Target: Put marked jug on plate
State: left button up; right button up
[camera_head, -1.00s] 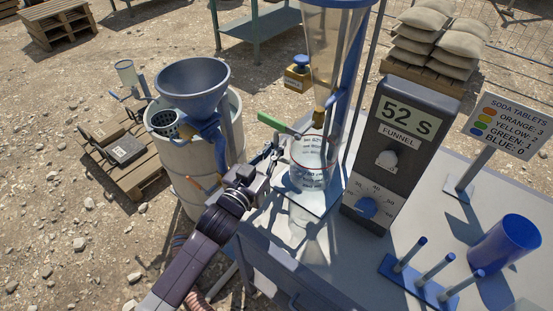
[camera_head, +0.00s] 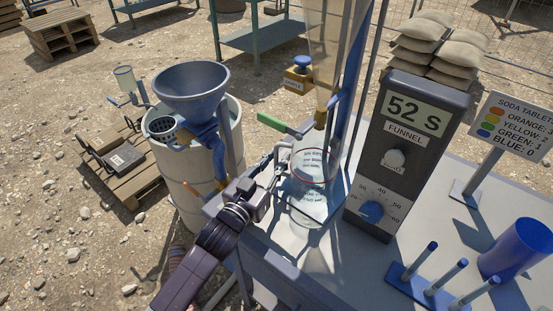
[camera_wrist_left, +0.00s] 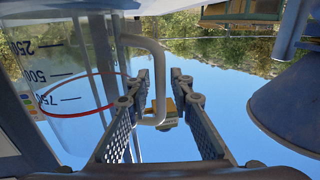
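The marked jug (camera_head: 314,168) is clear, with dark graduations and a red ring. In the head view it is upright under the tall clear funnel (camera_head: 328,60), over the plate (camera_head: 306,208) on the bench. The jug's lower edge blends with the plate, so I cannot tell whether they touch. My left gripper (camera_head: 278,168) is at the jug's left, handle side. In the left wrist view, whose picture is upside down, the handle (camera_wrist_left: 158,60) passes between the spread fingers (camera_wrist_left: 155,100), with gaps beside it. The jug wall (camera_wrist_left: 70,85) is left of them. My right gripper is not in view.
The funnel timer box (camera_head: 410,150) reads 52 S and stands right of the jug. A green valve lever (camera_head: 280,125) sticks out above my left gripper. A blue cup (camera_head: 515,250) and a peg rack (camera_head: 435,285) are at the right. A blue-grey funnel (camera_head: 192,85) tops the barrel at left.

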pick_arm(q)
jog(key=shift+r, duration=0.2)
jog(key=shift+s+a+p, duration=0.1)
jog(key=shift+s+p, duration=0.15)
jog(key=shift+p, duration=0.05)
jog(key=p+v, duration=0.3)
jog(key=v, duration=0.7)
jog(key=shift+s+p, duration=0.1)
jog(key=shift+p, duration=0.25)
jog(key=shift+s+a, duration=0.3)
jog(key=shift+s, duration=0.25)
